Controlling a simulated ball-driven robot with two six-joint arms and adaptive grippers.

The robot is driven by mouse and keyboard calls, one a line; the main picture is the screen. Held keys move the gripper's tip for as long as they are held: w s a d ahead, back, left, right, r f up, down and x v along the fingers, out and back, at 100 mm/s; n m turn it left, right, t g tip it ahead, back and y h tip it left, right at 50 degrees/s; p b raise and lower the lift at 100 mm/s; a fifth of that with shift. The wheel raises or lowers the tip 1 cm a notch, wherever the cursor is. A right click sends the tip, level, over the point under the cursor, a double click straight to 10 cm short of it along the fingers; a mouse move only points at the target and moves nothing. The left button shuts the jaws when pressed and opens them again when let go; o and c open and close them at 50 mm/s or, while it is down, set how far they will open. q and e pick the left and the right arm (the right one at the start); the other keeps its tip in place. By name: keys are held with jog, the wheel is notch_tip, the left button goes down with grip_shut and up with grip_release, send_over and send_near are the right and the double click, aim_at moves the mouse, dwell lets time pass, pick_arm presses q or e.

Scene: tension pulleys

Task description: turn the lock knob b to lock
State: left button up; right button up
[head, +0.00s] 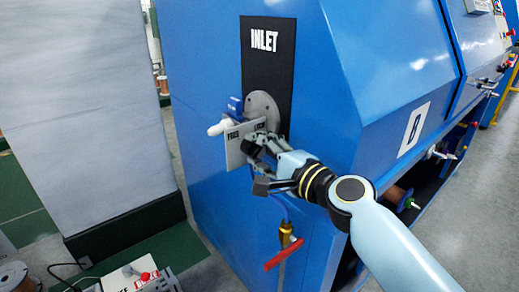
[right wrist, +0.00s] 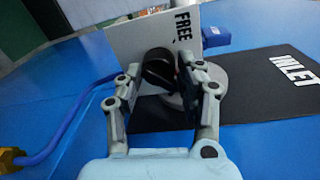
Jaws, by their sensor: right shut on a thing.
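My right gripper (head: 264,147) reaches the grey plate (head: 234,150) under the INLET sign on the blue machine. The plate carries the words FREE and, partly covered, what seems to be LOCK. In the right wrist view, my right gripper (right wrist: 160,88) has its fingers on both sides of a dark knob (right wrist: 157,68) in front of the plate (right wrist: 138,45) and is shut on it. The fingers hide part of the knob, and its exact angle is hard to tell. FREE is readable beside it. My left gripper is not in view.
A round grey flange (head: 262,107) and a white-tipped lever (head: 219,128) sit beside the plate. A brass valve with a red handle (head: 284,254) hangs below on a blue hose. A grey panel (head: 85,110) stands at left.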

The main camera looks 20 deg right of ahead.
jog(key=shift+f, duration=0.25)
jog(key=o, duration=1.1)
jog(key=shift+r, duration=0.1)
jog(key=v, duration=1.2)
jog(key=shift+r, duration=0.1)
